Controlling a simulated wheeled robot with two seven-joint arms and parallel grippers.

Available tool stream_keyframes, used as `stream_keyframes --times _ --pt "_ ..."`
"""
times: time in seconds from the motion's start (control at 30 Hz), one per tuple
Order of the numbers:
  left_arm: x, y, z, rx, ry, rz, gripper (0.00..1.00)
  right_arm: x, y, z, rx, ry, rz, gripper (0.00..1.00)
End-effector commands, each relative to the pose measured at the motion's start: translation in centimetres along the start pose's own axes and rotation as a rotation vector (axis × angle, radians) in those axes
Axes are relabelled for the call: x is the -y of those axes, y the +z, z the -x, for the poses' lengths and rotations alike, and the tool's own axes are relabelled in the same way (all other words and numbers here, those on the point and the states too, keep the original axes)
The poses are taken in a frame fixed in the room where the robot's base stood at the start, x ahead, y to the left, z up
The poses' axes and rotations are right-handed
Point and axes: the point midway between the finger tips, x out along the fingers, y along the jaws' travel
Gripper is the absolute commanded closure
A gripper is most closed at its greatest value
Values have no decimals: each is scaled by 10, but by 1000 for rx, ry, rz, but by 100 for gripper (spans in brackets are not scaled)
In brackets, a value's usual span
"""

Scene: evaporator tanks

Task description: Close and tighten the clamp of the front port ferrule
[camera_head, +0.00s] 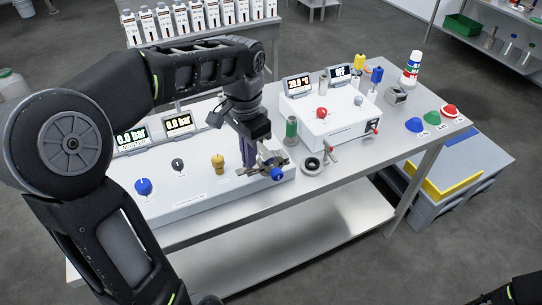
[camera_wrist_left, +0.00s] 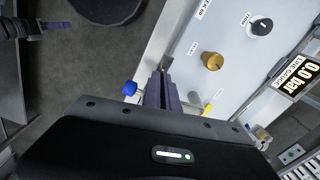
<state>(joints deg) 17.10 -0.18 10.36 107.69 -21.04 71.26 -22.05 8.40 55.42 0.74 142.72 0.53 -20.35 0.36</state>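The metal clamp (camera_head: 268,163) with a blue knob (camera_head: 278,174) sits at the front right end of the white panel box. The blue knob also shows in the wrist view (camera_wrist_left: 129,88), left of my fingers. My left gripper (camera_head: 249,158) points down just left of and behind the clamp. In the wrist view its dark purple fingers (camera_wrist_left: 160,82) stand close together, with a small metal piece (camera_wrist_left: 166,62) at their tips. Whether they grip that piece is unclear. The ferrule under the clamp is mostly hidden.
The white panel box (camera_head: 190,202) carries blue, black and yellow knobs and two pressure displays. Right of the clamp are a round port (camera_head: 311,166), a green cylinder (camera_head: 291,130) and a white heater box (camera_head: 335,122). The table's front edge is close to the clamp.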

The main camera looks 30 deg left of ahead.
Motion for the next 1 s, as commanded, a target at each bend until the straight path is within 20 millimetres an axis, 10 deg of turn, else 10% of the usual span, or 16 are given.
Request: stream_keyframes --times 1.0 --pt "0 0 2 1 0 -383 100 4 0 12 0 0 0 48"
